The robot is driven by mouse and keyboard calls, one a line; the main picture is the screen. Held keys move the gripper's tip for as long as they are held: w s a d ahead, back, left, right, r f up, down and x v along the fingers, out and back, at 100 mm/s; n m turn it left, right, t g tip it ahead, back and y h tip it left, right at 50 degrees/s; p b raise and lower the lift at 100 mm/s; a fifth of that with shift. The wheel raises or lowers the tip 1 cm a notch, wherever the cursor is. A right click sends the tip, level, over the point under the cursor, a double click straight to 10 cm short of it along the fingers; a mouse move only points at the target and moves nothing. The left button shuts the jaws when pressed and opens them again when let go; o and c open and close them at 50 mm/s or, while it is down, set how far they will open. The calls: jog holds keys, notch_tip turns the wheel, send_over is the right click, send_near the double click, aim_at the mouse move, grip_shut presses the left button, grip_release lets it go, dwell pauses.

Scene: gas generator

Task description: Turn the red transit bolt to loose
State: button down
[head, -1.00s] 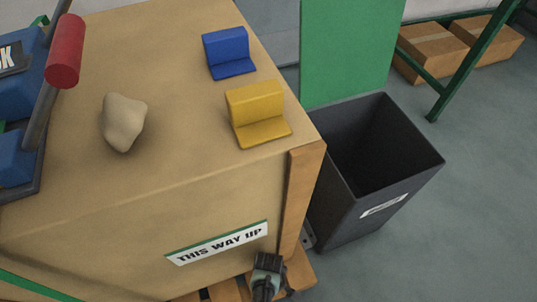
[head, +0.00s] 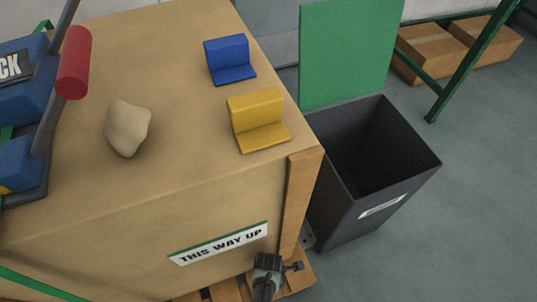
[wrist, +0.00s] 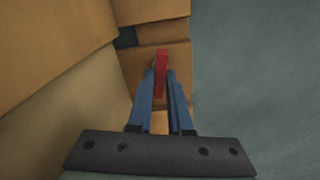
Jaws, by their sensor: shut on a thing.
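In the wrist view, the red transit bolt (wrist: 161,60) shows as a narrow red bar in front of the wooden pallet. My gripper (wrist: 161,78) has its two blue fingers on either side of the bar, shut on it. The fingers hide the lower part of the bar, and I cannot read any loose or tight marking. In the head view, only my dark wrist (head: 267,270) shows, low beside the crate's front right corner; the bolt is hidden there.
A large tan crate (head: 130,210) labelled THIS WAY UP stands on a wooden pallet (head: 225,290). Blue (head: 230,58) and yellow (head: 257,118) blocks and a pale lump (head: 128,128) lie on top. A dark open bin (head: 350,215) stands to the right.

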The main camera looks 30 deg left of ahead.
jog(key=shift+n, duration=1.2)
jog(key=c, duration=0.8)
grip_release()
jog(key=shift+c, duration=0.2)
notch_tip(320, 180, up, 13)
jog(key=p, duration=1)
jog(key=shift+f, duration=0.1)
